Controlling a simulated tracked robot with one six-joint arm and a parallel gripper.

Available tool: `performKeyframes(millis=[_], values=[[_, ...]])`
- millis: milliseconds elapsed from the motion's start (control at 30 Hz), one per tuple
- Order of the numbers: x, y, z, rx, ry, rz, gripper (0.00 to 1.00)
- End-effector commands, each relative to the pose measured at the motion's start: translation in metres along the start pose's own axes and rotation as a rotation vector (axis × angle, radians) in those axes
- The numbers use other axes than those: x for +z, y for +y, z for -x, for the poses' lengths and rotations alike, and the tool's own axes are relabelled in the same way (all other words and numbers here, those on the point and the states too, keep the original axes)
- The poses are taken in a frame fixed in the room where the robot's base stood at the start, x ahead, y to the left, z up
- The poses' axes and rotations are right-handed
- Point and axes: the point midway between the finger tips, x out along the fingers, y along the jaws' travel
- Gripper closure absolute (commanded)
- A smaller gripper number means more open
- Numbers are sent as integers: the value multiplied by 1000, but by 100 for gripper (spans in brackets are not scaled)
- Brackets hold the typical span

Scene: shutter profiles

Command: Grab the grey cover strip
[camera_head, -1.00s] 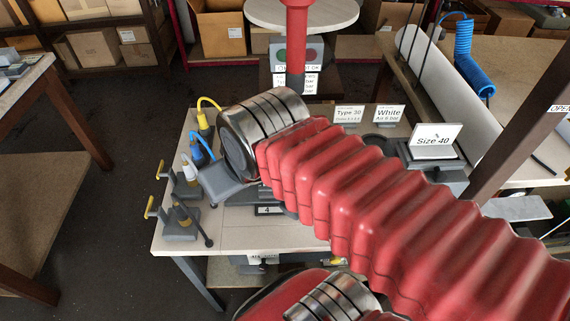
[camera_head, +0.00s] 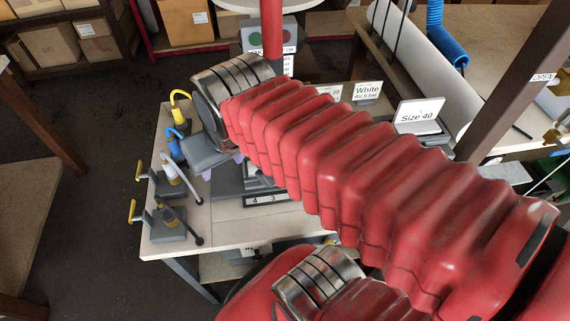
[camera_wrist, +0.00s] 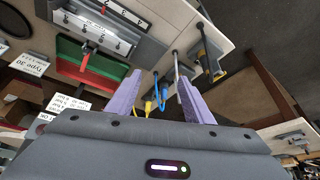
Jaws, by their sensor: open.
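I cannot single out a grey cover strip with certainty in either view. My gripper (camera_wrist: 158,77) is open and empty in the wrist view, its two lilac fingers spread apart. It hangs over the bench (camera_wrist: 150,52), with a grey fixture (camera_wrist: 103,24) ahead to the left and hand clamps ahead to the right.
Hand clamps (camera_head: 172,222) stand along the bench's left edge, with yellow and blue hoses. A green and red tray (camera_wrist: 90,64) lies beside the fixture. Signs, one reading Size 40 (camera_head: 419,113), stand at the back. A brown post (camera_head: 515,75) rises at right.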

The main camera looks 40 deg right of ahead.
Motion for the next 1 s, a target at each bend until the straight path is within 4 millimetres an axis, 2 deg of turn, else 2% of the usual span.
performKeyframes(millis=[167, 367, 700, 833, 1000], values=[[-2, 44, -22, 74, -90, -229, 53], [6, 96, -44, 160, -187, -506, 53], [42, 182, -76, 296, -336, -964, 53], [50, 205, -81, 312, -378, -1152, 53], [37, 226, -80, 249, -422, -1488, 53]])
